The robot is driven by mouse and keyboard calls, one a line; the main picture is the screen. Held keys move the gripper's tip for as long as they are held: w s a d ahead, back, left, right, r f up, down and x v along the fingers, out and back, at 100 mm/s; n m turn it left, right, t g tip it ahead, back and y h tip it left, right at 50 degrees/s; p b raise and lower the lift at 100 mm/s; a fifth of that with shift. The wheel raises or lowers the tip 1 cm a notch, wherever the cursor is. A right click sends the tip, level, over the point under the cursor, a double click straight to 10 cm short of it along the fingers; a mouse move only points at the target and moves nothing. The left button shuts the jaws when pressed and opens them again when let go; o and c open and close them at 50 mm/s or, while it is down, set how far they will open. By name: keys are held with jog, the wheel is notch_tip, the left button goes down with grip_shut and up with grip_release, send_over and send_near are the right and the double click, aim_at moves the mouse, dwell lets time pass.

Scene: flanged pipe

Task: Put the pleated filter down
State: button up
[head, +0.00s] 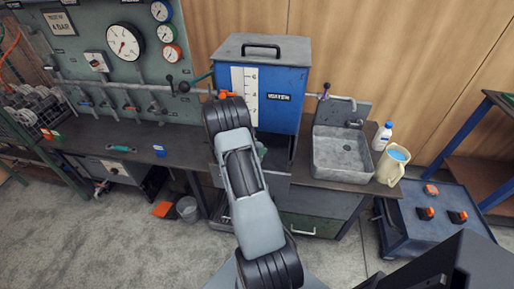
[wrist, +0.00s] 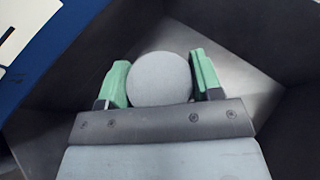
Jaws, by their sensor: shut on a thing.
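In the wrist view the pleated filter (wrist: 160,82) shows as a round, plain grey end face; its pleats are hidden. My gripper (wrist: 159,62) has its two green fingers shut on the filter, one on each side. Dark grey metal walls surround them, with a lighter grey surface beyond. I cannot tell whether the filter touches that surface. In the head view my arm reaches to the area below the blue water tank (head: 278,92). The arm hides the filter and most of the gripper there; only a small green part shows.
A grey sink (head: 342,153) stands right of the tank, with a cream jug (head: 392,165) and a white bottle (head: 382,136) beside it. The dark bench (head: 185,145) to the left holds few small things. A gauge panel (head: 95,75) stands behind it.

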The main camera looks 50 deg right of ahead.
jog(key=shift+f+b, duration=0.65)
jog(key=shift+b, duration=0.4)
jog(key=shift+s, duration=0.1)
jog(key=o, duration=1.1)
jog(key=shift+c, duration=0.2)
